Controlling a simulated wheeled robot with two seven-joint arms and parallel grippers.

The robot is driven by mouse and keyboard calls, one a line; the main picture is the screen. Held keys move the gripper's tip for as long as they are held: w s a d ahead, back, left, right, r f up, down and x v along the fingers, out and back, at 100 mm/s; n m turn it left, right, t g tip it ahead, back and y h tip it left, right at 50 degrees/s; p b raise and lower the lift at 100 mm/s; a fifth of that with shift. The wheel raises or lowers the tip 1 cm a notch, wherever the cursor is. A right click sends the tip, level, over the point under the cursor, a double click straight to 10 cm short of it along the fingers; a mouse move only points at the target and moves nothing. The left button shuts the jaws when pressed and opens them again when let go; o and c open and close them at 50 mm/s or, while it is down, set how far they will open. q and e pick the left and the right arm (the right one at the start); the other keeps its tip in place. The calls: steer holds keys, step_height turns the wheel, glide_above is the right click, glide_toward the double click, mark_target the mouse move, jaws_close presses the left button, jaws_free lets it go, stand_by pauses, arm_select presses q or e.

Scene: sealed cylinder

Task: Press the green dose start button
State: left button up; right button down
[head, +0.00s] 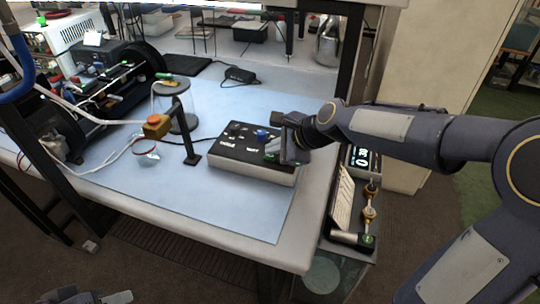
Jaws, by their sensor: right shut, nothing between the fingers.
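A control box (228,162) with a black top and pale sides sits near the right edge of the table. Its top carries small white labels, dark controls and a blue knob (262,134). A small green patch, seemingly the green dose start button (271,157), shows at the right front of the top, partly hidden by my right gripper (281,157). That gripper is shut and empty, pointing down over this right end of the box. I cannot tell whether its tips touch the button.
Cables and equipment fill the table's left. A lower cart with a digital display (362,158) stands to the right. The front blue mat (240,210) is clear.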

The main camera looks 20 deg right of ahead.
mark_target(274, 157)
steer(key=shift+f, duration=0.4)
stand_by(0.4)
stand_by(0.4)
steer(key=shift+r+p, duration=0.7)
steer(key=shift+r, duration=0.15)
step_height(274, 157, up, 5)
steer(key=p, duration=0.5)
stand_by(0.4)
